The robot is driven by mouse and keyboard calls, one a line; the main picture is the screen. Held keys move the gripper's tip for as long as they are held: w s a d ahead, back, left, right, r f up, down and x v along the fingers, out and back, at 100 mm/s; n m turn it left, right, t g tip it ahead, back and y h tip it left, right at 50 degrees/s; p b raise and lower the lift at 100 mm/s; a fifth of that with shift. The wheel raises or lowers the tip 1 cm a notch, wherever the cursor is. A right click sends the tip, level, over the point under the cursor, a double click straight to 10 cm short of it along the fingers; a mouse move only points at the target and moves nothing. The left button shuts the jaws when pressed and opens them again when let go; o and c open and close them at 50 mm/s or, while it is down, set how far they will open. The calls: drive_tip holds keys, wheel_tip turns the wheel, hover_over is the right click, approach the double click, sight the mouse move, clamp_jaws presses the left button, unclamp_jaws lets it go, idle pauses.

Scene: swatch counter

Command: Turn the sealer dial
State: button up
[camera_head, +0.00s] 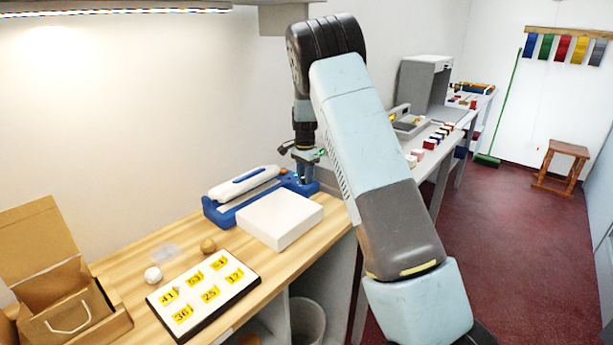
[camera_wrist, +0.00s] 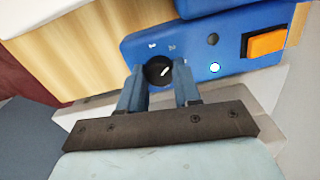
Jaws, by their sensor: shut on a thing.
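The sealer (camera_head: 246,192) is a blue base with a white lid arm, standing on the wooden counter against the wall. In the wrist view its blue panel (camera_wrist: 203,68) fills the upper middle. The sealer dial (camera_wrist: 158,70) is a round black knob with a white mark, set near the panel's left end. My gripper (camera_wrist: 158,80) has its two fingers on either side of the dial and is shut on it. In the head view my gripper (camera_head: 304,176) reaches down at the sealer's right end, and the dial is hidden there.
A white box (camera_head: 280,219) stands in front of the sealer. A numbered board (camera_head: 204,288) lies nearer on the counter.

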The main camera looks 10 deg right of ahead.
sight(304, 177)
drive_tip(key=m, duration=0.3)
drive_tip(key=shift+w+a+r+m, duration=0.1)
drive_tip(key=shift+w+a+m, duration=0.05)
drive_tip(key=shift+a+m, duration=0.15)
drive_tip(key=shift+w+m, duration=0.1)
drive_tip(key=shift+m, duration=1.8)
drive_tip(key=shift+r, duration=0.1)
drive_tip(key=o, duration=0.6)
drive_tip(key=shift+d, duration=0.1)
drive_tip(key=o, duration=0.5)
drive_tip(key=shift+d, duration=0.1)
drive_tip(key=shift+c, duration=0.2)
wheel_tip(304, 177, up, 13)
drive_tip(key=shift+r, duration=0.2)
